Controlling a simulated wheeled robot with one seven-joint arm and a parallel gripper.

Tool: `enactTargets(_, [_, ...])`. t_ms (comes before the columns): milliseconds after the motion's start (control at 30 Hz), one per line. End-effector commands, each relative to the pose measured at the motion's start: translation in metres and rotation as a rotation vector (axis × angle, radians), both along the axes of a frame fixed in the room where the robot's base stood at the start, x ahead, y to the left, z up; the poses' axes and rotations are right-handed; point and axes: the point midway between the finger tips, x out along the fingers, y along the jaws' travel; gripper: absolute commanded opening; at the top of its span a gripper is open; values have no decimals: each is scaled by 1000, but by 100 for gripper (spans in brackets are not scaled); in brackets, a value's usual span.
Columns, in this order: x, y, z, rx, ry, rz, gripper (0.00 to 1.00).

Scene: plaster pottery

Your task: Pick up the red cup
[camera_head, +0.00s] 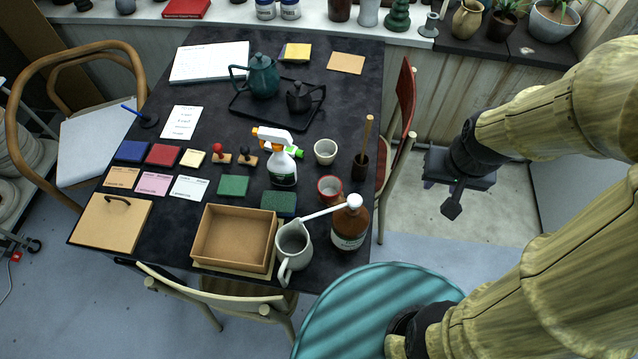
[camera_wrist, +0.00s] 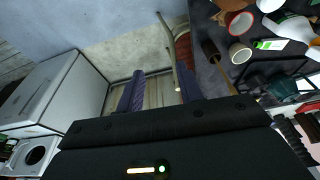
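The red cup (camera_head: 329,188) stands on the dark table near its right edge, between the white cup (camera_head: 325,151) and the brown bottle (camera_head: 349,228). It has a red rim and a pale inside. In the wrist view the red cup (camera_wrist: 239,24) shows near the top right, beside the white cup (camera_wrist: 240,53). My gripper (camera_head: 452,206) hangs over the floor to the right of the table, well apart from the cup. In the wrist view the two fingers of my gripper (camera_wrist: 159,84) stand apart with nothing held between them.
A dark pot with a wooden-handled tool (camera_head: 360,165) and a pitcher (camera_head: 292,247) stand near the red cup. A spray bottle (camera_head: 283,165) is further left. A red-backed chair (camera_head: 405,100) stands between the table and my gripper. The floor below my gripper is clear.

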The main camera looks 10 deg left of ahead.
Motion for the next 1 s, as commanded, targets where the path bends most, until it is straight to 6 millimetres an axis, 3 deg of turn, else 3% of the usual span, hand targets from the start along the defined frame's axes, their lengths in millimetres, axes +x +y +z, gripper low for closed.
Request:
enactTargets(300, [0,0,0,0,0,0,36])
enactTargets(500, [9,-5,-2,-21,-17,25,72])
enactTargets(533, [14,-5,-4,-31,-26,40,72])
enactTargets(667, [46,-16,-13,-91,-85,143,72])
enactTargets(800, [93,-26,-28,-149,-180,312,72])
enactTargets(1000, [149,-20,-58,-147,-316,598,72])
